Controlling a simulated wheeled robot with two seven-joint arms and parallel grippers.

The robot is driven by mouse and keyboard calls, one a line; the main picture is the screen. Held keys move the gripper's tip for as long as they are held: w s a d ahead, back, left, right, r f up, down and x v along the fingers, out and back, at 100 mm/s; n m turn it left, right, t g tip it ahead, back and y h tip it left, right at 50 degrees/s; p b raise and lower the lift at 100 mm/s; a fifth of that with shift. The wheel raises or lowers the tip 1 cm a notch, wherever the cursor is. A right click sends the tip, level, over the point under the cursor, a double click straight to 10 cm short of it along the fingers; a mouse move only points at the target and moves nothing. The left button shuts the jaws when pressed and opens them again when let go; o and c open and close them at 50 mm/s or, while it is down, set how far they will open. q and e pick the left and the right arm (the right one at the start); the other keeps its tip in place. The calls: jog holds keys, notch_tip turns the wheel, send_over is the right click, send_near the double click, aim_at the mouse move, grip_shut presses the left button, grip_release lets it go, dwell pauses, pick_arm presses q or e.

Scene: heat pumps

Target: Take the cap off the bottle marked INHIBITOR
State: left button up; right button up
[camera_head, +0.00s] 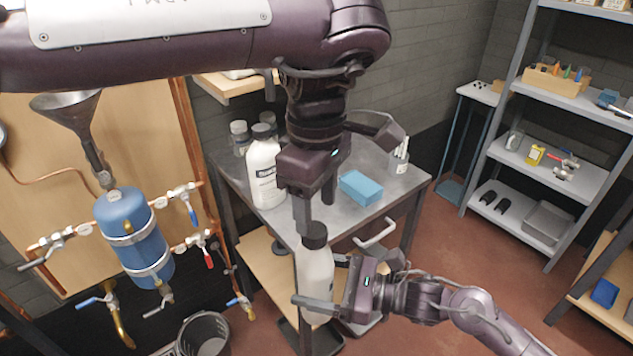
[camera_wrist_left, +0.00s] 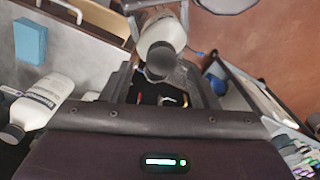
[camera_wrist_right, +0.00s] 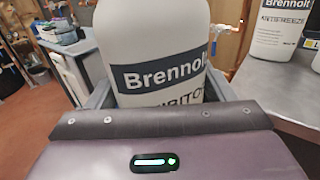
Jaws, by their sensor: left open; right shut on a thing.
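A white INHIBITOR bottle (camera_head: 315,278) stands upright in my right gripper (camera_head: 322,286), clear of the steel table's front edge. In the right wrist view, its label (camera_wrist_right: 160,76) reads "Brennolt" above partly hidden letters ending "IBITO". The black cap (camera_head: 314,236) is on its neck. My left gripper (camera_head: 314,212) is open and points down above the cap. In the left wrist view, the cap (camera_wrist_left: 160,61) lies between the two spread fingers; whether either finger touches it, I cannot tell.
Another white bottle (camera_head: 264,172), labelled ANTIFREEZE in the right wrist view (camera_wrist_right: 285,32), stands on the steel table (camera_head: 352,217). A blue block (camera_head: 361,188) and a pen cup (camera_head: 398,163) are there too. A blue tank (camera_head: 132,236) with pipes stands left. A bin (camera_head: 203,335) is below.

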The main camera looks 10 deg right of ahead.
aim_at(317, 229)
pick_arm(q)
jog(key=shift+f, duration=2.1)
jog(key=shift+c, duration=0.2)
